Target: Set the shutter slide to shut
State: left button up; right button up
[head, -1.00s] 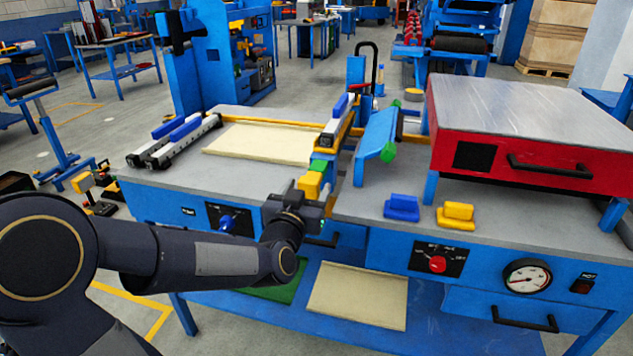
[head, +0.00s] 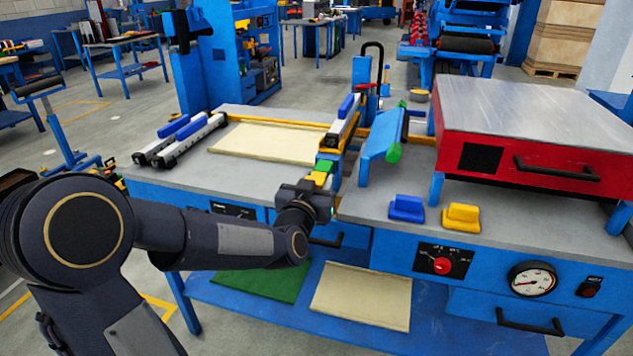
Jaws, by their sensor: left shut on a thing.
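My left gripper (head: 318,202) is at the front edge of the bench, to the left of the blue tilted plate. It is shut on what looks like the shutter slide; its fingers and the gripped part are largely hidden by the gripper body. A yellow block (head: 315,179) and a green block (head: 323,166) show just behind the gripper, in line with the rail. I cannot tell the slide's exact position. My right gripper is not in view.
The grey bench top (head: 385,225) carries a blue clip (head: 406,208), a yellow clip (head: 461,217) and a red press (head: 540,160) at right. A blue tilted plate (head: 381,143) stands close right of the gripper. A cream sheet (head: 265,142) lies behind left.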

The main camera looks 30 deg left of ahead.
pick_arm(q)
grip_shut()
jog(key=shift+b+x, duration=0.45)
jog(key=shift+x, duration=0.95)
jog(key=o, duration=1.2)
grip_release()
jog(key=shift+s, duration=0.1)
jog(key=v, duration=0.7)
jog(key=shift+s, duration=0.35)
